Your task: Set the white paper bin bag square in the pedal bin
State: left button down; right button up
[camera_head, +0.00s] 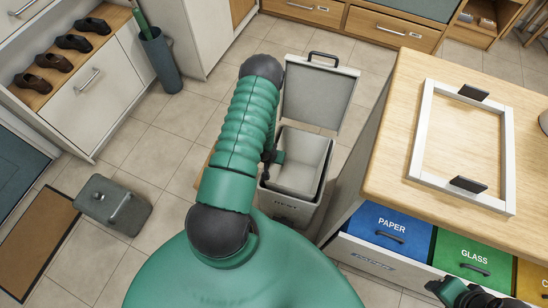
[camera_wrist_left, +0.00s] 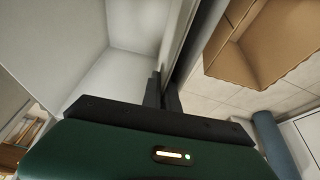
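The grey pedal bin (camera_head: 287,206) stands on the floor with its lid (camera_head: 318,98) raised. The white paper bin bag (camera_head: 299,158) is inside it, open at the top, its rim looking slightly askew to the bin's rim. My left gripper (camera_head: 272,157) is at the bag's left edge. In the left wrist view its fingers (camera_wrist_left: 163,92) are close together on the bag's thin wall (camera_wrist_left: 120,75), whose pale inside fills the left. My right gripper (camera_head: 465,292) is low at the right, above the drawer; its finger opening is unclear.
An open drawer with a blue PAPER box (camera_head: 380,222) and a green GLASS box (camera_head: 470,258) is under the wooden counter (camera_head: 395,150). A white frame with black clips (camera_head: 424,130) lies on it. A grey case (camera_head: 113,207) stands on the floor. A cardboard box (camera_wrist_left: 265,45) is near the bin.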

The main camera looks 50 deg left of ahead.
pick_arm(q)
jog(key=shift+s+d+f+b, duration=0.25)
jog(key=shift+d+f+b, duration=0.1)
jog(key=shift+f+b, duration=0.35)
jog(key=shift+x, duration=1.05)
jog(key=shift+s+f+b, duration=0.2)
jog(key=shift+f+b, duration=0.55)
jog(key=shift+b, duration=0.2)
jog(key=shift+a+f, duration=0.25)
jog(key=shift+f, duration=0.1)
pick_arm(e)
jog(key=x, duration=0.2)
jog(key=s+x, duration=0.1)
jog(key=x, duration=0.1)
jog(key=shift+f, duration=0.15)
